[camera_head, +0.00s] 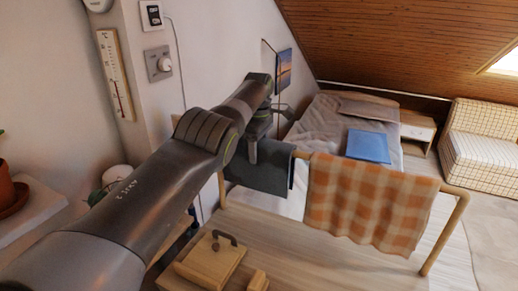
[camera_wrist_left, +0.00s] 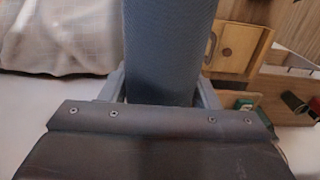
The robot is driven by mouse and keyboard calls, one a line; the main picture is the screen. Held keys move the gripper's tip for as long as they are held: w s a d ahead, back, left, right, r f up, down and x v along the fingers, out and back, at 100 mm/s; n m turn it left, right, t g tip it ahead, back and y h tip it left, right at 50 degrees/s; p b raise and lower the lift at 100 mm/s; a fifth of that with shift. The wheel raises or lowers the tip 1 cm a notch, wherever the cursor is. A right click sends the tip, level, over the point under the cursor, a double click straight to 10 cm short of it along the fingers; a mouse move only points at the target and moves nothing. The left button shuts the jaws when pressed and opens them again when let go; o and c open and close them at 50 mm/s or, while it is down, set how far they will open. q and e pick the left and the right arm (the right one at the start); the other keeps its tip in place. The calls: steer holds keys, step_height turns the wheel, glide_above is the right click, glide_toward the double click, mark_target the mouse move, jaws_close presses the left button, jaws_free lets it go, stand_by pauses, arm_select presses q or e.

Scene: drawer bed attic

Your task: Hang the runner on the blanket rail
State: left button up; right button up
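The runner is a dark blue-grey cloth (camera_head: 258,176). It hangs at the left part of the wooden blanket rail (camera_head: 456,208); its top is partly hidden by my gripper, so how it lies over the bar is unclear. My left gripper (camera_head: 262,146) is at the runner's upper edge. In the left wrist view the runner (camera_wrist_left: 170,45) runs up the middle, with a finger at each side. The cloth hides the fingertips, so I cannot tell whether they pinch it. My right gripper is not in view.
An orange checked blanket (camera_head: 365,200) hangs on the rail, right of the runner. A wooden box with a dark handle (camera_head: 210,262) stands on the near surface. Behind are a bed with a blue cloth (camera_head: 368,146) and a checked armchair (camera_head: 482,150). The wall is close on the left.

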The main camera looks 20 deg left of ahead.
arm_select(q)
steer(key=o, duration=0.5)
steer(key=shift+c, duration=0.2)
